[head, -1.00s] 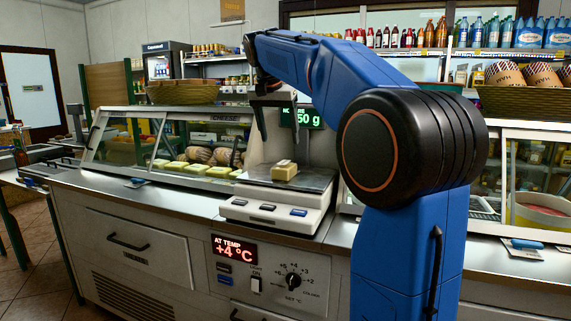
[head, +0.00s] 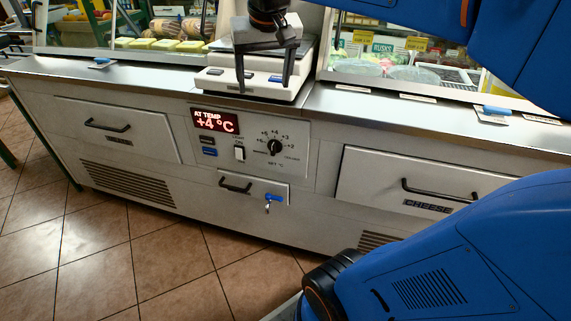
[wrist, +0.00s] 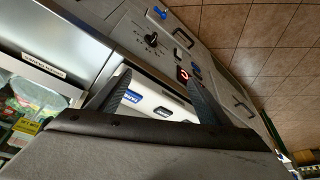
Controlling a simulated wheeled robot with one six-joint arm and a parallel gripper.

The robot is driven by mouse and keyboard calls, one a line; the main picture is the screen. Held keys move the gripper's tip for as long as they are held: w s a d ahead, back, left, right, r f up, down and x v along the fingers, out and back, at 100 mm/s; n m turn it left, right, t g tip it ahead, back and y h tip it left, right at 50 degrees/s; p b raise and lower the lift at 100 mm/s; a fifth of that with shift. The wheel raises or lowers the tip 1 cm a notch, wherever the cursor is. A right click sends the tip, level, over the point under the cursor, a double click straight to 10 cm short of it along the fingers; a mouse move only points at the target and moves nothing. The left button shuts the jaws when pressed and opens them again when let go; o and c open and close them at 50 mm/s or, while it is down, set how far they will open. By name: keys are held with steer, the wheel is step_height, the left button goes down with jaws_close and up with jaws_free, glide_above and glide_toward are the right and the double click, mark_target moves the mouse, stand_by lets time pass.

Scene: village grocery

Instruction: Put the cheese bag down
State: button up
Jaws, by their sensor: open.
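My gripper (head: 264,86) is open in the head view, with its two fingers pointing down in front of the white scale (head: 213,82). Nothing shows between the fingers. The wrist view also shows the open gripper (wrist: 157,78) with the scale (wrist: 160,103) beyond and between its fingers. I cannot make out a cheese bag in either current view.
The steel counter top (head: 130,76) runs across both sides of the scale, with a glass cheese case behind it at left. Price tags and a blue-handled item (head: 497,111) lie on the right part. Drawers and a temperature display (head: 215,121) are below.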

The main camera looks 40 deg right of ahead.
steer(key=s+a+f+n, duration=0.2)
steer(key=s+f, duration=0.5)
steer(key=f, duration=0.2)
steer(key=s+a+f+n+y, duration=0.1)
steer(key=s+a+f+n, duration=0.1)
steer(key=s+f, duration=0.6)
steer(key=shift+a+f+t+y, duration=0.3)
steer(key=shift+f, duration=0.3)
stand_by(3.3)
